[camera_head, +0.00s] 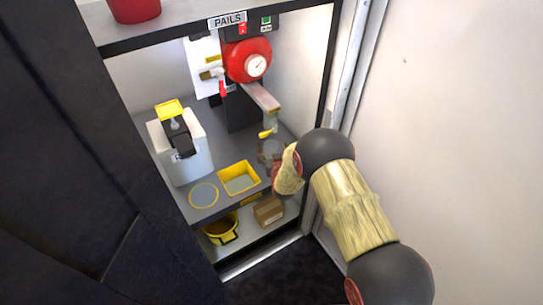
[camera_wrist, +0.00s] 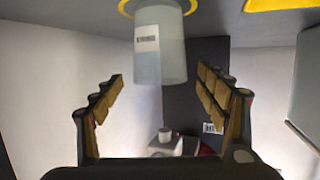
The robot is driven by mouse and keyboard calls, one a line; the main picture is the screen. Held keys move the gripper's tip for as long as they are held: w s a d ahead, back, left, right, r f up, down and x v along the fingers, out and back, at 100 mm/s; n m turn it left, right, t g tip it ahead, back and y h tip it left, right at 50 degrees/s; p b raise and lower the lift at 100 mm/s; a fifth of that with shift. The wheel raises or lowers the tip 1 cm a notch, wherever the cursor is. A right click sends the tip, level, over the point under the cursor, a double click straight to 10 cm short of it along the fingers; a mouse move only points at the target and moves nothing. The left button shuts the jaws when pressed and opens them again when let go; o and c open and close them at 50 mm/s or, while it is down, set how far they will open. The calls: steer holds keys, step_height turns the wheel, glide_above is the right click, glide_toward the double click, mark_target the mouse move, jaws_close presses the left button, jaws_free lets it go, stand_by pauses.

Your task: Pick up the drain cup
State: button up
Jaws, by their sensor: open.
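The drain cup (camera_wrist: 160,55) is a pale translucent cup with a small printed label. In the wrist view, which looks upside down, it stands at the top centre by a yellow ring on the grey shelf. My gripper (camera_wrist: 160,80) is open, with one padded finger on each side of the picture. The cup shows in the gap between the fingers, with clear space on both sides and no visible contact. Its depth relative to the fingertips is hard to judge. In the head view my wrist reaches into the cabinet from the right and blurs or hides the cup area.
A red gauge unit (camera_head: 247,60) with a spout (camera_head: 262,97) hangs above the shelf. A yellow tray (camera_head: 239,178), a yellow-ringed grey circle (camera_head: 203,195) and a white jug (camera_head: 184,150) lie to the left. A cardboard box (camera_head: 269,212) and yellow bucket (camera_head: 221,229) are below.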

steer(key=shift+x, duration=1.2)
steer(key=shift+c, duration=0.3)
steer(key=shift+s, duration=0.1)
steer(key=c, duration=1.1)
steer(key=shift+c, duration=0.6)
